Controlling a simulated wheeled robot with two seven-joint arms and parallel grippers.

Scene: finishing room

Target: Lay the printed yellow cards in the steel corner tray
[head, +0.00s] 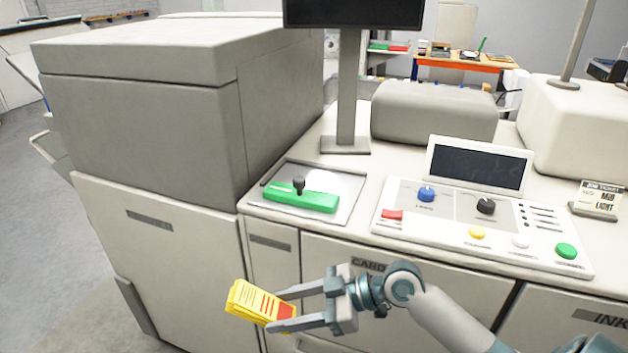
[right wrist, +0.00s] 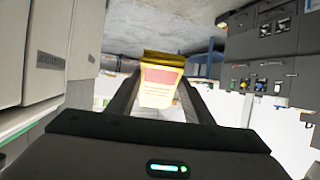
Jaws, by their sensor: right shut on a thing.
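The printed yellow cards (head: 258,302), a small stack with red print, are held in my right gripper (head: 287,310) in front of the machine, below the counter edge. The cards also show between the fingers in the right wrist view (right wrist: 161,85). The steel corner tray (head: 345,186) lies on the counter, above and slightly right of the cards in the head view. A green bar with a black knob (head: 300,197) lies across the tray's front part. My left gripper is not in view.
A control panel (head: 480,222) with knobs and coloured buttons stands right of the tray. A monitor post (head: 346,95) rises behind the tray. A big grey machine housing (head: 140,120) walls off the left side. A job ticket sign (head: 598,198) stands at the far right.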

